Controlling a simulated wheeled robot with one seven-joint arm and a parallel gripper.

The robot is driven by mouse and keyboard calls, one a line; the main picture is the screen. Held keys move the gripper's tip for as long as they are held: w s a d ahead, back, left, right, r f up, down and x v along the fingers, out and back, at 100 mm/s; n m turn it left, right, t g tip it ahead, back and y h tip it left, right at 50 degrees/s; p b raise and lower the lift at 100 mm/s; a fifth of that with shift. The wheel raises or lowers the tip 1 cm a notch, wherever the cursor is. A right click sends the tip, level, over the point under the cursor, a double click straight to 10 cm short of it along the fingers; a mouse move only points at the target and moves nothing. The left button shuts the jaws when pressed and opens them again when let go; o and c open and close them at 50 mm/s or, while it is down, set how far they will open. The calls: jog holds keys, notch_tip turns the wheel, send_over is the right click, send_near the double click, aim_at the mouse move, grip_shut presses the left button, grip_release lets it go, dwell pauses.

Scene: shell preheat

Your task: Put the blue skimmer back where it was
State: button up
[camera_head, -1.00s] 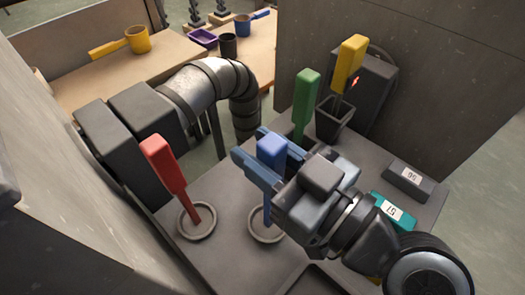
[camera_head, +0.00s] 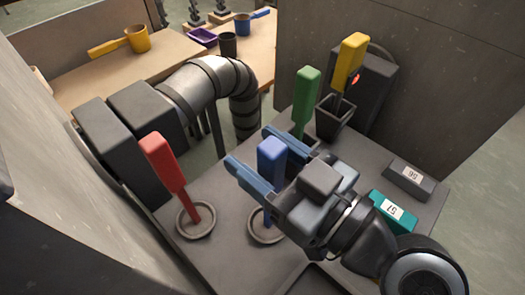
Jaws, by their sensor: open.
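The blue skimmer (camera_head: 271,153) stands upright on the grey bench, its thin shaft running down to a round ring (camera_head: 263,238) at the bench's middle. My gripper (camera_head: 249,149) is open, with one finger on each side of the blue handle and a visible gap at the near finger. The far finger passes behind the handle, so its gap is harder to judge. The gripper body hides part of the ring and the lower shaft.
A red-handled tool (camera_head: 165,165) leans in another ring (camera_head: 196,233) to the left. A green-handled tool (camera_head: 307,95) and a yellow-handled one (camera_head: 350,60) in a dark square cup (camera_head: 334,128) stand behind. Label blocks teal (camera_head: 378,205) and grey (camera_head: 409,182) lie right.

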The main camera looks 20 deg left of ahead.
jog(key=shift+r, duration=0.15)
jog(key=b+v, duration=0.2)
jog(key=v, duration=1)
jog(key=s+d+f+m+t+h, duration=0.1)
jog(key=d+f+m+t+h, duration=0.1)
jog(key=d+f+m+h, duration=0.2)
jog(key=s+d+f+m+t+h, duration=0.2)
jog(key=d+f+m+h, duration=0.2)
jog(key=d+f, duration=0.1)
jog(key=s+d+f+m+t+h, duration=0.1)
jog(key=d+f+m+t+h, duration=0.2)
jog(key=d+f+m, duration=0.1)
jog(key=shift+s+d+f+h, duration=0.1)
jog(key=shift+s+f+h, duration=0.1)
jog(key=shift+f, duration=0.25)
jog(key=shift+s+d+f+h, duration=0.1)
jog(key=shift+f+h, duration=0.1)
jog(key=shift+f, duration=0.25)
jog(key=s+d+r+m+t+h, duration=0.1)
jog(key=s+d+h, duration=0.1)
jog(key=s, duration=0.5)
jog(key=s+d+r+m+t+h, duration=0.1)
jog(key=s+d+h, duration=0.2)
jog(key=s+d, duration=0.2)
jog(key=shift+v, duration=1.2)
jog(key=shift+c, duration=0.4)
